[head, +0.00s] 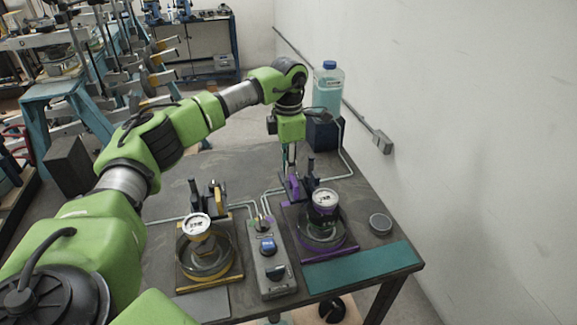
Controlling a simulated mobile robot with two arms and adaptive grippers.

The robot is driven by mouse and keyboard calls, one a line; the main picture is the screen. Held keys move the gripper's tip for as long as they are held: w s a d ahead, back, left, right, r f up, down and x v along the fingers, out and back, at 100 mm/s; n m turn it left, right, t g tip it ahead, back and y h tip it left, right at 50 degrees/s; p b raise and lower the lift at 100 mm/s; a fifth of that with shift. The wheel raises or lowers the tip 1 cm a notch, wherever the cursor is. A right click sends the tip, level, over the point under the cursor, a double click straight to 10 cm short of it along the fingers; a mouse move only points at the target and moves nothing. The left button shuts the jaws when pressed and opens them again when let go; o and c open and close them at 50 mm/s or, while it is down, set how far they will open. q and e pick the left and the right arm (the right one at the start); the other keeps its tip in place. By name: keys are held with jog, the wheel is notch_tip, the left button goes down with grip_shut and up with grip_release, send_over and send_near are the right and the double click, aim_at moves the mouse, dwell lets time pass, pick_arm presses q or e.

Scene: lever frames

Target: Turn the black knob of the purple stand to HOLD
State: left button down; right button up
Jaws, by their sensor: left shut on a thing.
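The purple stand (329,254) is on the dark table, right of the middle, with a round white-faced gauge (325,198) above its ring. A purple upright part (294,187) and a dark upright handle (311,166) rise at its back. My left gripper (289,170) points down at the back left of this stand, with its fingers shut on the black knob. The fingers mostly hide the knob, so I cannot read its setting. No HOLD mark is legible. My right gripper is not in view.
A similar yellow stand (236,276) with a gauge stands to the left. A grey control box (259,250) with a blue button is between the stands. A teal mat (362,267) and a round grey lid (381,223) lie at right. A blue-capped bottle (328,88) stands behind.

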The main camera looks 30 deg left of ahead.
pick_arm(q)
jog(key=m, duration=0.7)
jog(key=shift+w, duration=0.1)
jog(key=m, duration=0.3)
jog(key=shift+m, duration=0.4)
jog(key=shift+w+m, duration=0.15)
jog(key=shift+m, duration=1.65)
jog(key=c, duration=2.1)
grip_release()
